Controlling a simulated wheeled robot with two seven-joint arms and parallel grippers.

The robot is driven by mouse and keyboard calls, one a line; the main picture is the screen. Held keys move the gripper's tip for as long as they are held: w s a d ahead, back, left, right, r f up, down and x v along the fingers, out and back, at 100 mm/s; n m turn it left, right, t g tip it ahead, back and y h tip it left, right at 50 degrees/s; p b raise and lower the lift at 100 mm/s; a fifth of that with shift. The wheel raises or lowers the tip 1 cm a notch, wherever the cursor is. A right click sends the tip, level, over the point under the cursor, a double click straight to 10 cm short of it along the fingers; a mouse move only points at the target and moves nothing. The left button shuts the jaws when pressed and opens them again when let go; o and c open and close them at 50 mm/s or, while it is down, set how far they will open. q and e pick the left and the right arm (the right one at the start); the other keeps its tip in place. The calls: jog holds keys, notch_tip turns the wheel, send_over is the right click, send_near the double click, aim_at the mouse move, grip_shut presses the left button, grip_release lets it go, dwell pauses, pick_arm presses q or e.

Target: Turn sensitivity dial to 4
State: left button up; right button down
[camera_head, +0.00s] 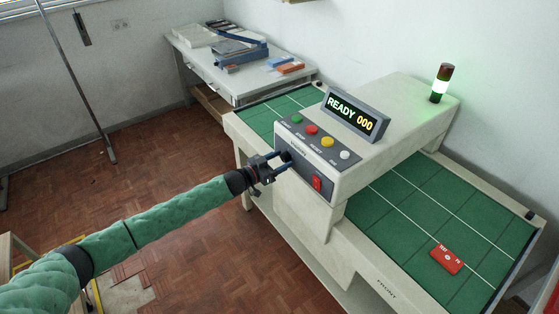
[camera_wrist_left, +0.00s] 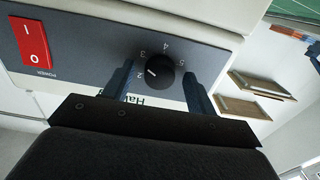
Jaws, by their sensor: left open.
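The sensitivity dial (camera_wrist_left: 160,71) is a round black knob on the dark front panel of a cream machine. In the left wrist view the digits 2, 3, 4 and 5 stand around it. Its white mark appears to point toward the 2. My left gripper (camera_head: 279,162) is at the panel in the head view, where it partly hides the dial. In the left wrist view its open fingers (camera_wrist_left: 158,80) stand on either side of the dial, with gaps visible between them and the knob. My right gripper is not in view.
A red power switch (camera_head: 316,184) sits on the same panel, close to the dial. Several coloured buttons (camera_head: 311,130) and a display (camera_head: 356,114) reading READY 000 are above. A signal lamp (camera_head: 441,83) glows green-white. A red card (camera_head: 446,260) lies on the green surface at right.

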pick_arm(q)
jog(key=shift+c, duration=0.3)
jog(key=c, duration=0.9)
jog(key=shift+c, duration=0.2)
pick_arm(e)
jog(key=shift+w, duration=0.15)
pick_arm(q)
jog(key=shift+f+m+b, duration=0.1)
jog(key=shift+m+b, duration=0.9)
jog(key=shift+m, duration=0.2)
jog(key=m+b, duration=0.3)
jog(key=m, duration=0.3)
jog(key=shift+a, duration=0.1)
jog(key=shift+m+b, duration=0.75)
jog(key=shift+m, duration=1.05)
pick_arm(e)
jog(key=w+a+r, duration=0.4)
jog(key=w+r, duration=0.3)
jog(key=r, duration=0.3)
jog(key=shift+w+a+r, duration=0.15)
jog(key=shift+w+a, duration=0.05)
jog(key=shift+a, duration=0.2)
